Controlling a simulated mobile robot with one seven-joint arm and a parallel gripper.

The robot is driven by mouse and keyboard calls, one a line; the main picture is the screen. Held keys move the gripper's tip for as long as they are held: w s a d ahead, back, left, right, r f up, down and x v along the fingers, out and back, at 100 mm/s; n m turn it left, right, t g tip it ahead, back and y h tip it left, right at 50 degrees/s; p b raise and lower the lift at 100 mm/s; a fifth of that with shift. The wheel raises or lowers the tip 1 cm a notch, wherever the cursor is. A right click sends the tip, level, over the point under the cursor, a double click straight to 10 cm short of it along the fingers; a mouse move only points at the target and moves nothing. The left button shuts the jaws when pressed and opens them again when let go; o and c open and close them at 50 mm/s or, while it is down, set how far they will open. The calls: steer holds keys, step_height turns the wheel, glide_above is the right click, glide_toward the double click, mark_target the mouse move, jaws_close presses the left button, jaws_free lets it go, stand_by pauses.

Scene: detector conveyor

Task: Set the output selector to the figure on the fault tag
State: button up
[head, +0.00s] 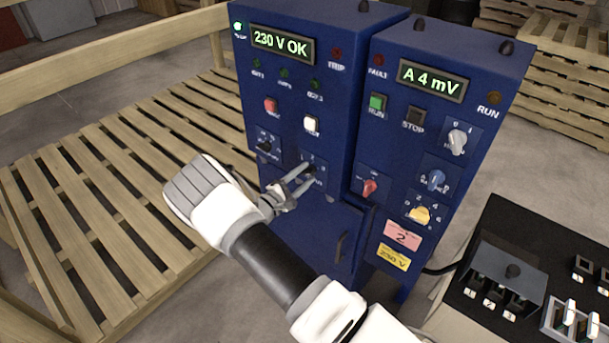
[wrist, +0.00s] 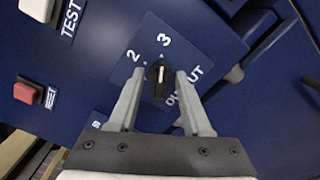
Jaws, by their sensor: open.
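The output selector (wrist: 158,80) is a small black knob on a blue plate, its label partly hidden. In the wrist view a white mark on its upper end points up toward the 3; the 2 is to the left. The rest of the scale is hidden by a finger. My gripper (wrist: 158,108) is open, with one finger on each side of the knob and visible gaps beside it. In the head view my gripper (head: 303,179) is at the selector plate (head: 318,163) on the left cabinet. A pink tag (head: 402,236) reading 2 is on the right cabinet.
The left cabinet's display (head: 282,44) reads 230 V OK; the right display (head: 433,81) reads A 4 mV. A red button (wrist: 26,93) and a white TEST button (wrist: 37,8) are near the selector. A yellow 230 V label (head: 394,257) is under the pink tag.

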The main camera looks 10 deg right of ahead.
steer(key=shift+c, duration=0.3)
jaws_close()
steer(key=shift+n, duration=0.3)
steer(key=shift+n+b, duration=0.85)
steer(key=shift+n, duration=0.05)
steer(key=n+b, duration=0.1)
steer(key=n, duration=0.1)
steer(key=shift+n, duration=0.3)
steer(key=n, duration=0.3)
steer(key=n+b, duration=0.1)
steer(key=n, duration=0.2)
steer(key=shift+w+a+r+n, duration=0.1)
steer(key=shift+r+n, duration=0.05)
steer(key=shift+n, duration=0.15)
